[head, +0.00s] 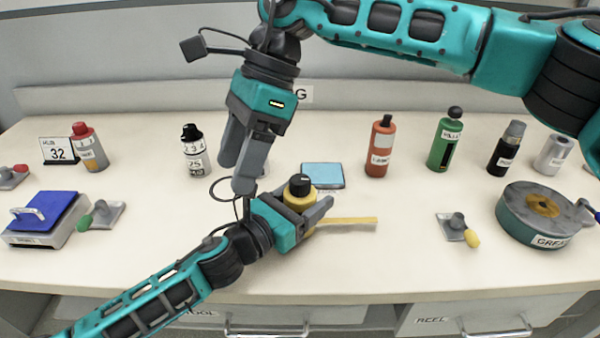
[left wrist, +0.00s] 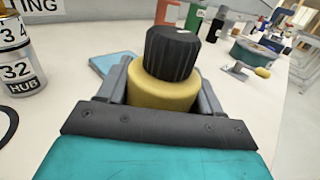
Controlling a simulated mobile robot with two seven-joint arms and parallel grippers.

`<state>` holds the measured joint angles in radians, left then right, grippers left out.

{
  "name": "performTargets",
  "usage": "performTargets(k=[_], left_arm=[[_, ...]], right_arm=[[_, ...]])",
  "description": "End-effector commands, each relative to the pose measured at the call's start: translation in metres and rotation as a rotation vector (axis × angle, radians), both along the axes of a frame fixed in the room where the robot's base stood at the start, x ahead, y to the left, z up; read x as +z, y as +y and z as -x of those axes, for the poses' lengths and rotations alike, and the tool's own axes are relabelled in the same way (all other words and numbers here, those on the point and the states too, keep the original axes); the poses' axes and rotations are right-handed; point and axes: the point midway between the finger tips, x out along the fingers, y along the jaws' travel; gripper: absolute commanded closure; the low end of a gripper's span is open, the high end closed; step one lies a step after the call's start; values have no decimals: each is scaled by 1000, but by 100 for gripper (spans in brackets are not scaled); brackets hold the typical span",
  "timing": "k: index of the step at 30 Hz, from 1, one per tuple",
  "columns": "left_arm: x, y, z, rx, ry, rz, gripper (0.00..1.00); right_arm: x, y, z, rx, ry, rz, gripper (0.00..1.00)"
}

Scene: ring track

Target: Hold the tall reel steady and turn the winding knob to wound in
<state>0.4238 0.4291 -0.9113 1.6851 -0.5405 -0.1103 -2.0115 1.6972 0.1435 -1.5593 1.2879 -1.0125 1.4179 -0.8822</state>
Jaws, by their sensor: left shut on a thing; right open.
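The tall reel (head: 298,203) is a yellow cylinder topped by a black winding knob (head: 300,185). In the left wrist view the yellow body (left wrist: 162,95) stands between my fingers, and the ribbed knob (left wrist: 172,52) has a pale mark on top. A yellow strip (head: 350,221) extends from the reel's side to the right along the table. My left gripper (head: 306,206) is shut around the yellow body, below the knob. My right gripper (head: 240,172) is open and empty, pointing down to the left of the knob and apart from it. The reel's base is hidden by my left gripper.
A light blue pad (head: 322,176) lies behind the reel. A small grey fixture (head: 456,228) and round green tin (head: 543,222) sit right. The table's front edge is near.

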Motion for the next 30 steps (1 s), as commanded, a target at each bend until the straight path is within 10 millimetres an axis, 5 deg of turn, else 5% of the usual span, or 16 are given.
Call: performTargets(k=[6,13,30], left_arm=[[-1,0,0,0,1,-1,71],[-1,0,0,0,1,0,71],[0,0,0,0,1,0,71]], right_arm=[[24,-58,-54,201,-296,245,37],[31,-80,-70,270,-366,339,37],[-68,-80,-70,269,-366,336,37]])
